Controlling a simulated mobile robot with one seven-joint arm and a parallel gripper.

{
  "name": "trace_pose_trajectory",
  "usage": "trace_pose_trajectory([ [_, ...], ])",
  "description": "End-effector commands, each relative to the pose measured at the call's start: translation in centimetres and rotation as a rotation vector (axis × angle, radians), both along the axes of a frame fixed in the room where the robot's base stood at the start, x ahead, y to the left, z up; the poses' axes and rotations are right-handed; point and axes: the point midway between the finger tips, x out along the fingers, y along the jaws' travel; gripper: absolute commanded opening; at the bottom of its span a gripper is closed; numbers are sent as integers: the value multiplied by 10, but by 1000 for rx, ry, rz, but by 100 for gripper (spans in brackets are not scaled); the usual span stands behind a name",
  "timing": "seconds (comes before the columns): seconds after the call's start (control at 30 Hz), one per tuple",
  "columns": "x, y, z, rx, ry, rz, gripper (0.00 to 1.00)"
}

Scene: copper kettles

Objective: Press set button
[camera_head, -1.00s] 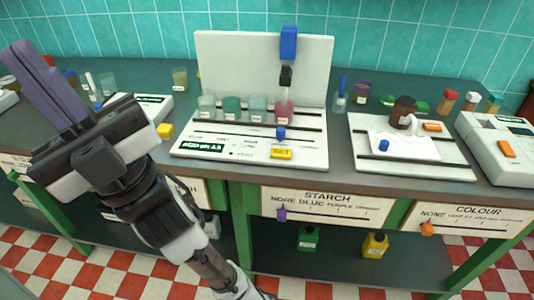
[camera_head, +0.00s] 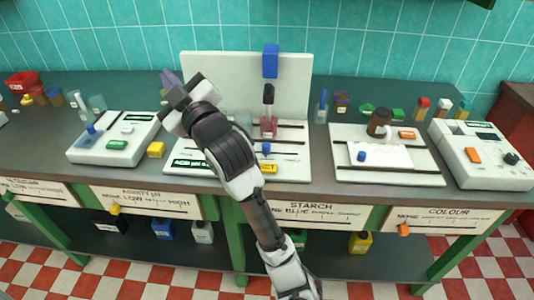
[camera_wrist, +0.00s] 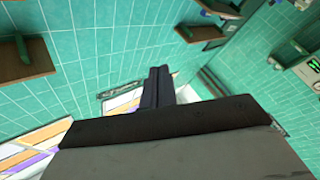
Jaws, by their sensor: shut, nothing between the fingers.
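The yellow set button (camera_head: 268,168) is on the front of the white middle machine (camera_head: 292,173) in the head view. My arm crosses in front of this machine and covers much of its left half; the button shows just right of the arm. My gripper (camera_head: 170,78) is raised at the machine's upper left, apart from the button, with its purple fingers pointing up and away. In the wrist view the fingers (camera_wrist: 157,85) are together and empty, facing the tiled wall; the button is not seen there.
A white machine with a green button (camera_head: 117,145) and a yellow block (camera_head: 156,149) stand left of the middle machine. Another white machine (camera_head: 385,174) with a brown jar (camera_head: 379,122) stands to the right.

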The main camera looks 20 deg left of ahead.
Motion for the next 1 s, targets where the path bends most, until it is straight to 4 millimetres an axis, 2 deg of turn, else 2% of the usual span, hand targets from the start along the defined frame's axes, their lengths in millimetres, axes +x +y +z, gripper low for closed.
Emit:
trace_pose_trajectory([
  [0.03, 31, -15, -9, -134, 48, -51, 0],
  [0.1, 61, -36, -39, -322, 118, -86, 0],
  [0.2, 88, -76, -78, -561, 210, -99, 0],
  [0.3, 98, -115, -108, -750, 289, -78, 0],
  [0.4, 100, -146, -128, -877, 344, -46, 0],
  [0.5, 98, -165, -139, -950, 377, -20, 0],
  [0.63, 97, -173, -145, -982, 390, -5, 0],
  [1.0, 97, -172, -147, -982, 390, -5, 0],
])
